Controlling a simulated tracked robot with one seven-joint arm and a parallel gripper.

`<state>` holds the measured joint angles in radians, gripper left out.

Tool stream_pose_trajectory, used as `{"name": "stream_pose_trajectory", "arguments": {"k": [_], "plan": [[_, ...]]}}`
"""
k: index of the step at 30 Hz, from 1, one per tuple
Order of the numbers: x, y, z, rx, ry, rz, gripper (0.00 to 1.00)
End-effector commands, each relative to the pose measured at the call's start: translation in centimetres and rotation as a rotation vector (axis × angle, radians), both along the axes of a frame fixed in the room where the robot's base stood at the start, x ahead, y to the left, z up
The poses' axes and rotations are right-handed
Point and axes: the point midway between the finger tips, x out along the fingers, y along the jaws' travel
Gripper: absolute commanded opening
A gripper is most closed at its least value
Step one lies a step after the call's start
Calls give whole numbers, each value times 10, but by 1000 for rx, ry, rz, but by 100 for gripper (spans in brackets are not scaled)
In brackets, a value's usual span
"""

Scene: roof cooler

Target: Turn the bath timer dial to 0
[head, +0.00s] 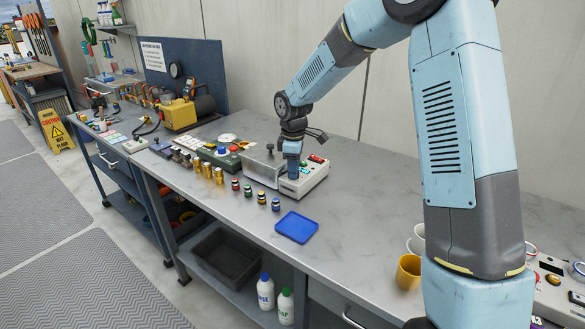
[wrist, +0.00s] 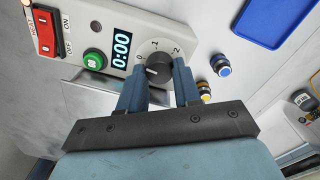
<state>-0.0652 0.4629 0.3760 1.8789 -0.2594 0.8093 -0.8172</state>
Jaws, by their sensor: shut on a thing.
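The bath timer dial (wrist: 159,67) is a dark grey round knob on a pale control box (head: 313,176). Marks 0, 1 and 2 are printed around it in the wrist view. A white line shows on the knob's left part; its exact heading is hard to tell. The display (wrist: 121,50) beside it reads 0:00. My gripper (wrist: 160,76) is shut on the dial, one blue finger on each side. In the head view my gripper (head: 291,168) points down at the box and hides the dial.
A green button (wrist: 93,59) and a red HEAT switch (wrist: 46,32) sit on the same box. A metal-lidded bath (head: 262,166) adjoins it. Several small capped vials (head: 261,198) and a blue tray (head: 297,227) stand in front. The bench to the right is mostly clear.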

Motion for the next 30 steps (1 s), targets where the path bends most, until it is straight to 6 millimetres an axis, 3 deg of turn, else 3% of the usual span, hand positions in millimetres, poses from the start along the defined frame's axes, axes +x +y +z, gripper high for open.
{"name": "stream_pose_trajectory", "arguments": {"k": [20, 21, 28, 30], "plan": [[3, -5, 0, -3, -5, 51, 2], [3, -5, 0, -3, -5, 51, 37], [2, -3, 0, -2, -3, 53, 58], [1, -3, 0, -2, -2, 54, 58]]}}
